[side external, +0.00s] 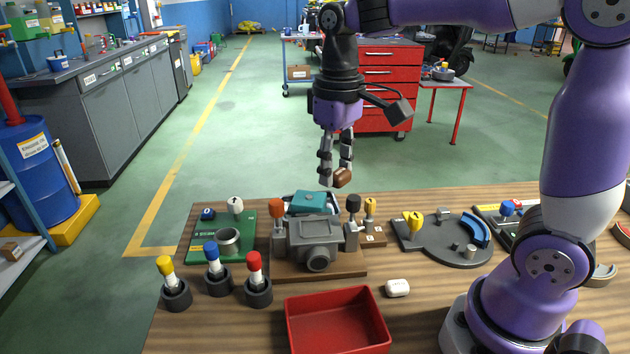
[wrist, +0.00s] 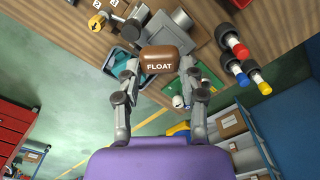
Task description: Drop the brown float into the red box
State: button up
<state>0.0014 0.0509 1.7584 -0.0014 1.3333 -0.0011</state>
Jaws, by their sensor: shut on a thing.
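The brown float (side external: 343,177) is held between the fingertips of my gripper (side external: 337,172), up in the air above the far edge of the table. In the wrist view the brown float (wrist: 162,60) shows the label "FLOAT", with the fingers of my gripper (wrist: 160,66) on either side of it. The red box (side external: 335,322) is an open, empty tray at the near edge of the table in the side view. My gripper is well behind and above it.
A grey device with knobs (side external: 317,243) stands on a wooden board between the float and the red box. Capped holders (side external: 213,270) stand at left. A white block (side external: 397,288) lies right of the box.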

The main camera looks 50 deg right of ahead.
jog(key=s+a+f, duration=0.3)
jog(key=s+a, duration=0.1)
jog(key=a, duration=0.2)
send_near(337, 326)
jog(key=shift+f, duration=1.05)
jog(key=o, duration=0.9)
